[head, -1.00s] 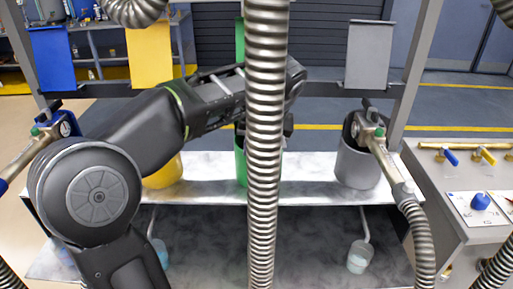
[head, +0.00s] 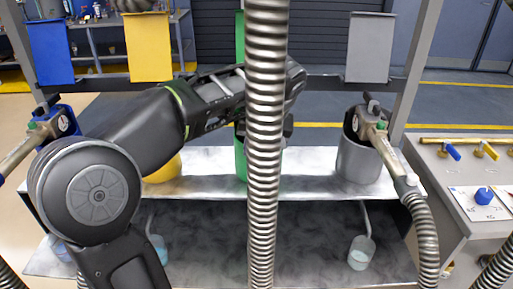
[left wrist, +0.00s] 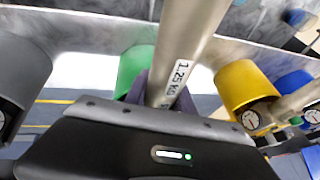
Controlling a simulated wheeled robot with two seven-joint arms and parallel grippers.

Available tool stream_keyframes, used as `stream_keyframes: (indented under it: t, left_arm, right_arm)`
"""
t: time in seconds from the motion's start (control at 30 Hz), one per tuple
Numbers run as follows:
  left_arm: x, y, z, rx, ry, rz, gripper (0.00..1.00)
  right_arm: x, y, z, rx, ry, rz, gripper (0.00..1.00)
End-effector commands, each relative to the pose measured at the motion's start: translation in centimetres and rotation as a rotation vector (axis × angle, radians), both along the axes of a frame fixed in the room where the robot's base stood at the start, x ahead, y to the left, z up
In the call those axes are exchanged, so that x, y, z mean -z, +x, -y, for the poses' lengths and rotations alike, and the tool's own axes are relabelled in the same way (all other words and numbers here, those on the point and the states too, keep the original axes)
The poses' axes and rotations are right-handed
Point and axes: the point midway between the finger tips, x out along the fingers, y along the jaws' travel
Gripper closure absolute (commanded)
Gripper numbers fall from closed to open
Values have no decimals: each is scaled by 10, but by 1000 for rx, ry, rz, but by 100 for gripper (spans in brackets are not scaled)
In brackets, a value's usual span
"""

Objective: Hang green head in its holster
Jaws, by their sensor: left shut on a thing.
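My left gripper (head: 287,126) is mostly behind a hanging hose in the head view. In the left wrist view its jaws (left wrist: 170,98) are shut around a metal tube (left wrist: 186,48) marked 1.25 KG, apparently the green head's. The rest of that head is hidden by the gripper and hose. The green holster (head: 240,162) is at the middle of the shelf, partly hidden by the hose. In the left wrist view the green holster (left wrist: 134,68) shows just left of the tube; I cannot tell whether the head sits in it. My right gripper is not in view.
A grey holster (head: 357,163) with a head hung in it stands right of the green one. A yellow holster (head: 163,171) and a blue holster (head: 66,112) stand left. The ribbed hose (head: 266,215) hangs down the middle. A valve bench (head: 463,180) is at right.

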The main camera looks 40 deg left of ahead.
Motion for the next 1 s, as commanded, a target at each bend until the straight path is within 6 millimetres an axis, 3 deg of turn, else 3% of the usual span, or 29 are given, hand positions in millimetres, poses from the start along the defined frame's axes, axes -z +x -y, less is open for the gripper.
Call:
stream_keyframes:
  t: [0.7, 0.73, 1.0]
  left_arm:
    - [15, 0, 0, 0, 0, 0, 100]
    - [15, 0, 0, 0, 0, 0, 69]
    - [14, 0, 0, 0, 0, 0, 47]
  right_arm:
    - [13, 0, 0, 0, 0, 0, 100]
    - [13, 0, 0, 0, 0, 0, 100]
    - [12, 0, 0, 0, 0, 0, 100]
